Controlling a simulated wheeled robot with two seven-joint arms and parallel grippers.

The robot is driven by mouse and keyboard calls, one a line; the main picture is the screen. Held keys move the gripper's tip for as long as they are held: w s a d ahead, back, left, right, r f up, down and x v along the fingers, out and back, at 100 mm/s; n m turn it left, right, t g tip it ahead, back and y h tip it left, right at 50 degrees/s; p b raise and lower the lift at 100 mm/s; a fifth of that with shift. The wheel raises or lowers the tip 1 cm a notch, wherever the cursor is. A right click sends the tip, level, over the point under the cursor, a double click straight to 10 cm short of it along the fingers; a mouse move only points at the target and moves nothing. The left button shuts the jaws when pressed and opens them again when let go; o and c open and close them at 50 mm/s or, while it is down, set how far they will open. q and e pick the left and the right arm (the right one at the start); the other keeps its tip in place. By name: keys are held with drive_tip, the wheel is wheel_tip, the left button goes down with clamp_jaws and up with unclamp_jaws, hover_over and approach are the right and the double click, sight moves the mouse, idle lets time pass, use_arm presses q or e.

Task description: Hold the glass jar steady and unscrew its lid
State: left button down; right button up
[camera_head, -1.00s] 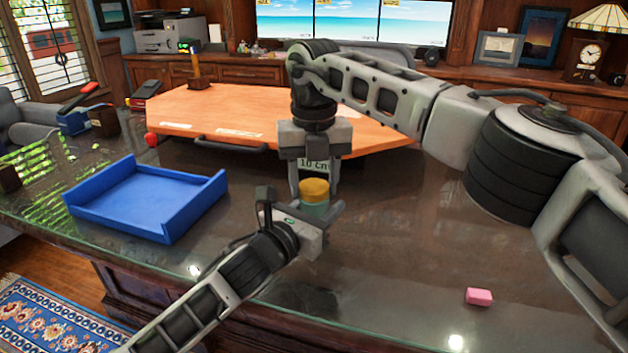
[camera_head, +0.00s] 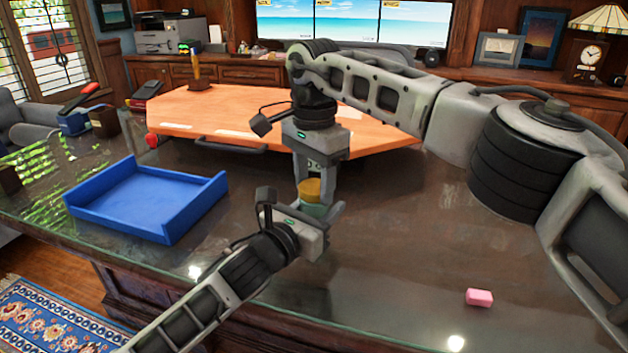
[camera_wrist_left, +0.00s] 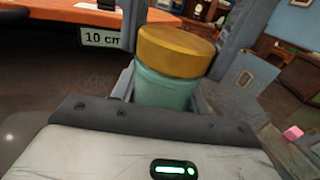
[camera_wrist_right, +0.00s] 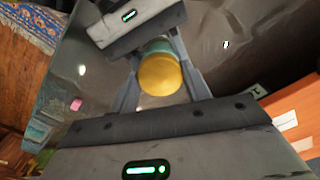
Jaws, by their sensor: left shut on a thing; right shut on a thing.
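The glass jar (camera_head: 314,210) is greenish and stands upright on the dark glass-topped desk, with a yellow-gold lid (camera_head: 314,190) on top. My left gripper (camera_head: 322,212) comes in low from the front left and is shut around the jar's body, which also shows in the left wrist view (camera_wrist_left: 163,92). My right gripper (camera_head: 315,186) points down from above and is shut on the lid, its fingers on opposite sides. The lid fills the middle of the right wrist view (camera_wrist_right: 160,76). The lid sits on the jar; I cannot tell how loose it is.
A blue open tray (camera_head: 130,205) lies left on the desk. A pink block (camera_head: 479,297) lies at the front right. An orange wooden board (camera_head: 230,115) with a dark handle is behind the grippers.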

sight(314, 186)
use_arm(q)
drive_tip(key=shift+f, duration=0.1)
use_arm(e)
drive_tip(key=shift+r, duration=0.15)
idle(0.4)
drive_tip(key=shift+r, duration=0.95)
drive_tip(key=shift+r, duration=2)
use_arm(q)
drive_tip(key=c, duration=0.7)
unclamp_jaws()
drive_tip(key=shift+o, duration=0.2)
drive_tip(key=shift+a, duration=0.1)
